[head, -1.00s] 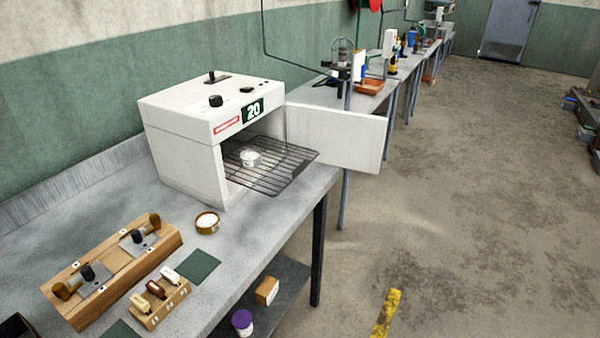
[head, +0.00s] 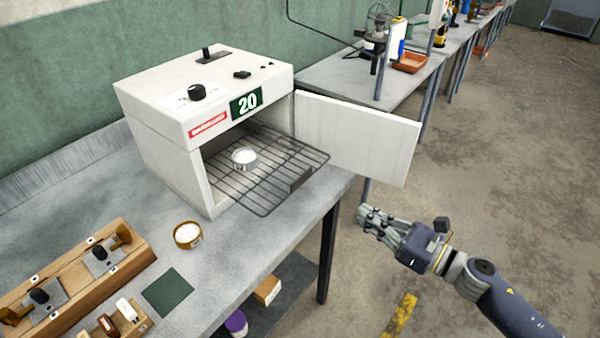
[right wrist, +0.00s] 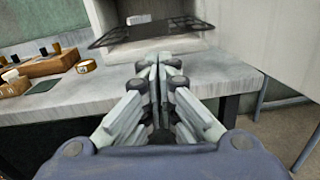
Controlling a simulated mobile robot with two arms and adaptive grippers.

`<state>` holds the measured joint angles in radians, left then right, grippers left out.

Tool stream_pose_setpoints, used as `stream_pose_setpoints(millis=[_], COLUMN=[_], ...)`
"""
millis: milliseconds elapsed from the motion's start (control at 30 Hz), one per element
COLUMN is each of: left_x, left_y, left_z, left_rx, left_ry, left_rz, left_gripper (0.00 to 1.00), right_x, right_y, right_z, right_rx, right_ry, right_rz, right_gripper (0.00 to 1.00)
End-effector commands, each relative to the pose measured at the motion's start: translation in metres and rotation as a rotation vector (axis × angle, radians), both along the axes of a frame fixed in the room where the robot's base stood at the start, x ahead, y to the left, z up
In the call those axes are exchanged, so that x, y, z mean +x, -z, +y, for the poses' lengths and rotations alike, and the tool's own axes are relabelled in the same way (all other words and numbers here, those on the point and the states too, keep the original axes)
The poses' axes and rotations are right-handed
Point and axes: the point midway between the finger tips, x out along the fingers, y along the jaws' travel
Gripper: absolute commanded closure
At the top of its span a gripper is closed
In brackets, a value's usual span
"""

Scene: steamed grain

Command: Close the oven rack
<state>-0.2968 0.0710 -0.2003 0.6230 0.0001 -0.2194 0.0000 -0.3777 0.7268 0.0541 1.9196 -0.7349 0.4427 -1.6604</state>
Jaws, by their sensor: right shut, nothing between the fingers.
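The white oven (head: 190,130) stands on the grey bench with its door (head: 355,138) swung open to the right. Its wire rack (head: 265,190) is pulled out past the front opening. A small dish of white contents (head: 244,158) sits on the rack. In the right wrist view the rack (right wrist: 150,32) shows ahead and above the fingertips. My right gripper (head: 364,216) is in front of the rack, to its right and clear of the bench, shut and empty. It also shows in the right wrist view (right wrist: 154,65), apart from the rack. My left gripper is not in view.
A round tin (head: 188,235), a green mat (head: 168,292) and a wooden block with knobs (head: 75,275) stand on the bench left of the rack. The open door bounds the rack's right side.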

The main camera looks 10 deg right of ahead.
Motion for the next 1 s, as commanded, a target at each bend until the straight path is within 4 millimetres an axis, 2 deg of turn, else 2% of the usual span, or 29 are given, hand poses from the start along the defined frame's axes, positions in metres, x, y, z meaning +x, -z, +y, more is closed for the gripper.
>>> stream_pose_setpoints(millis=[100,267,467,800,1000], left_x=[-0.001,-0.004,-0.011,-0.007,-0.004], left_y=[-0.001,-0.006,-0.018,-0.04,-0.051], left_z=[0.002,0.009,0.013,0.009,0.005], left_rx=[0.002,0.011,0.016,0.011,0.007], left_ry=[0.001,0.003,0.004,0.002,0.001], left_rz=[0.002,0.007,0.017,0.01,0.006], left_gripper=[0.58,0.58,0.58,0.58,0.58], right_x=[-0.003,0.007,0.031,0.078,0.099], right_y=[-0.012,-0.015,-0.017,-0.017,-0.015], right_z=[0.01,0.018,0.036,0.073,0.088], right_rx=[-0.054,-0.056,-0.053,-0.051,-0.052], right_ry=[-0.037,-0.037,-0.035,-0.035,-0.034], right_rz=[-0.051,-0.057,-0.056,-0.054,-0.052], right_gripper=[1.0,1.0,1.0,1.0,1.0])
